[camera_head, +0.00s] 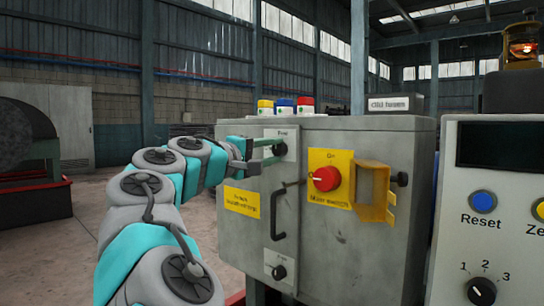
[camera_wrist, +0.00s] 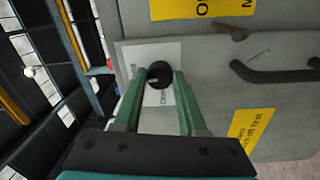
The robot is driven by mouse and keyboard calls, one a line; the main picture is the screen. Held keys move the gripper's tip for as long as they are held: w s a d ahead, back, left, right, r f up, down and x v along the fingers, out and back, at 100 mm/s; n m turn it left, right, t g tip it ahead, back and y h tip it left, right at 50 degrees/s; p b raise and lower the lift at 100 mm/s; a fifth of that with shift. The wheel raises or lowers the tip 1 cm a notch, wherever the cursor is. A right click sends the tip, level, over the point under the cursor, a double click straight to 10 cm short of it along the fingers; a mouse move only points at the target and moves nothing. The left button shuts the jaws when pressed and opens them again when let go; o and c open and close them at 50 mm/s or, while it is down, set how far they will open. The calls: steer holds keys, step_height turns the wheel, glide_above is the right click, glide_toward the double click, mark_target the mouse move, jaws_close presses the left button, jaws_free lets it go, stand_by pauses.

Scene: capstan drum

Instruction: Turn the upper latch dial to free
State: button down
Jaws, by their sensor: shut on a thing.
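The upper latch dial is a round black knob (camera_wrist: 159,74) on a white label plate, seen in the wrist view between my fingertips. In the head view the dial (camera_head: 279,149) sits near the top of the grey cabinet door, partly covered by my fingers. My gripper (camera_head: 268,151) reaches it from the left. Its two green fingers (camera_wrist: 161,80) are shut on the dial, one on each side. The label's text is partly hidden, and the dial's pointer is too small to read.
A lower black dial (camera_head: 279,272) is on the same door. A dark handle (camera_head: 279,212) stands out between the dials. To the right are a red knob (camera_head: 326,178) on a yellow plate and a projecting yellow bracket (camera_head: 374,190). A control panel (camera_head: 500,240) stands at far right.

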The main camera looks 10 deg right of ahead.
steer(key=shift+d, duration=0.1)
stand_by(0.5)
steer(key=shift+c, duration=2.3)
jaws_free()
steer(key=v, duration=0.8)
